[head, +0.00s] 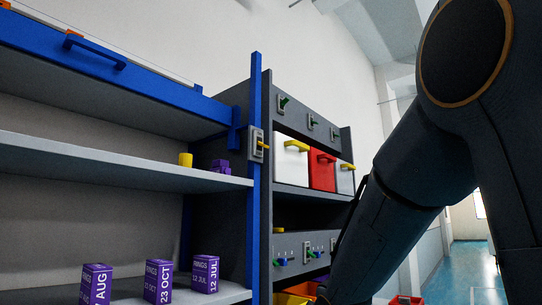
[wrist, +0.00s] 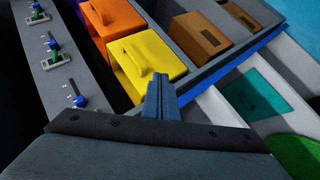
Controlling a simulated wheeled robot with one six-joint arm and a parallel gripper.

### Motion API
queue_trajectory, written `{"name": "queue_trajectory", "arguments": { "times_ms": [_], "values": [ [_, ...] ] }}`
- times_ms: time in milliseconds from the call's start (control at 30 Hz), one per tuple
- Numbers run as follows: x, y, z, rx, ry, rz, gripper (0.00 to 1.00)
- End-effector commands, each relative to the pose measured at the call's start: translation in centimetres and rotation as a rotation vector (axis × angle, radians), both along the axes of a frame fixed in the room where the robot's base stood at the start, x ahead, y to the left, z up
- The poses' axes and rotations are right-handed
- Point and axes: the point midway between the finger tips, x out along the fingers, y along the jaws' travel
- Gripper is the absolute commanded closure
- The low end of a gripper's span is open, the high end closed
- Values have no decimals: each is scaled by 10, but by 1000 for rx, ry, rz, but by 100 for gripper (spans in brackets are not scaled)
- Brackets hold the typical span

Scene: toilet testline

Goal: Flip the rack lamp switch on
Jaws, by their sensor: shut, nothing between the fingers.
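A grey switch plate with a yellow lever (head: 259,145) is on the blue upright post of the rack in the head view; it may be the rack lamp switch, but no label is readable. The lever sticks out to the right, and I cannot tell its on or off state. My gripper (wrist: 161,98) is shut and empty in the wrist view, its blue-grey fingers just in front of a yellow bin (wrist: 148,62). I cannot tell whether they touch it. The yellow-lever switch is not in the wrist view. In the head view my arm runs down the right side.
Green-lever switches (head: 284,103) line the grey cabinet's top panel. A lower panel has blue knobs (head: 281,262) and green levers. White, red (head: 321,170) and grey boxes sit between. Purple date blocks (head: 158,281) stand on the left shelves. An orange bin (wrist: 113,20) is beside the yellow one.

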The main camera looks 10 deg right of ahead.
Motion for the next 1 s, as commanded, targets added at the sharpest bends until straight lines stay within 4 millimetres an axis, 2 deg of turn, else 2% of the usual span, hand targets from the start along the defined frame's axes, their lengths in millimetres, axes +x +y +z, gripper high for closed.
{"name": "queue_trajectory", "arguments": {
  "times_ms": [33, 67, 100, 167, 200, 300, 400, 500, 600, 733, 1000],
  "values": [
    [26, -11, 55, -142, -123, 101, 100],
    [39, -14, 87, -239, -195, 167, 100],
    [53, -17, 131, -380, -289, 252, 100],
    [65, -16, 198, -614, -431, 377, 100],
    [67, -13, 239, -774, -517, 453, 100],
    [59, 1, 323, -1157, -700, 615, 100],
    [40, 18, 376, -1481, -832, 740, 100],
    [21, 31, 405, -1713, -918, 826, 100],
    [8, 39, 418, -1851, -967, 878, 100],
    [1, 43, 422, -1915, -992, 905, 100],
    [2, 44, 422, -1915, -992, 906, 100]
  ]
}}
